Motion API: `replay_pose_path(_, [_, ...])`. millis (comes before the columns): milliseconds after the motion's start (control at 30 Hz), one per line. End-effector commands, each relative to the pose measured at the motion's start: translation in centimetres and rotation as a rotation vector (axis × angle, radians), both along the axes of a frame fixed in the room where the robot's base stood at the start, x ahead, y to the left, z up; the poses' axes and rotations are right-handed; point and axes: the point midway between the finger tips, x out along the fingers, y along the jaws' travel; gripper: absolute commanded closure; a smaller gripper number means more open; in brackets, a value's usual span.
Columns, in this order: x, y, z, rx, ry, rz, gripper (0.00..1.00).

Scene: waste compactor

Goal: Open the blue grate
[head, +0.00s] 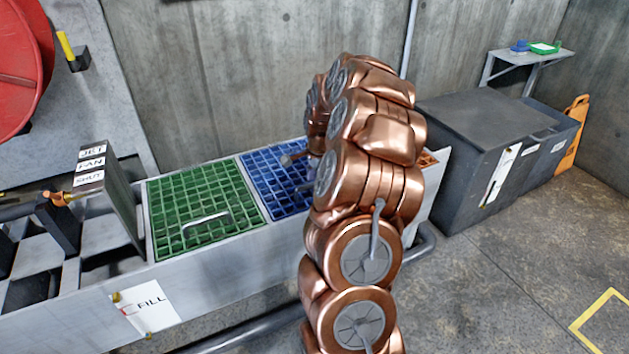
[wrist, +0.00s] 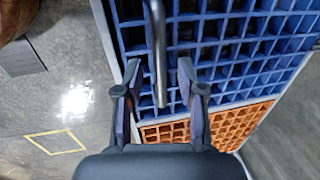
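The blue grate (head: 262,178) lies flat in the trough, right of the green grate. My copper arm hides its right part in the head view. In the wrist view the blue grate (wrist: 225,45) fills the upper middle and right. Its grey metal handle (wrist: 158,45) runs down from the top edge and ends between my fingers. My gripper (wrist: 158,78) is open, one finger on each side of the handle, with visible gaps to it. I cannot tell how deep the fingertips reach. In the head view the gripper is mostly hidden behind my arm.
The green grate (head: 200,205) with its own handle lies left of the blue one. An orange grate (wrist: 235,122) adjoins the blue grate. A grey metal box (head: 490,150) stands right of the trough. A labelled panel (head: 122,195) rises at the left. The floor (head: 500,270) in front is clear.

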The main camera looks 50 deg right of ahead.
Motion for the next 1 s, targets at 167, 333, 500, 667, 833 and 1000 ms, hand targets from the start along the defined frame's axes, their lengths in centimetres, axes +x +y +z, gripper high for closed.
replay_pose_path(167, [0.01, -0.01, 0.08, 0.000, -0.001, 0.000, 0.63])
replay_pose_path(333, [0.01, -0.01, 0.08, -0.001, -0.001, 0.001, 0.81])
replay_pose_path(500, [0.01, 0.00, 0.09, -0.001, -0.001, 0.001, 0.98])
replay_pose_path(667, [0.02, -0.01, 0.10, -0.001, -0.002, 0.001, 1.00])
replay_pose_path(833, [0.03, -0.01, 0.10, -0.001, -0.002, 0.001, 1.00])
replay_pose_path(1000, [0.02, 0.31, 0.14, -0.001, -0.002, 0.002, 1.00])
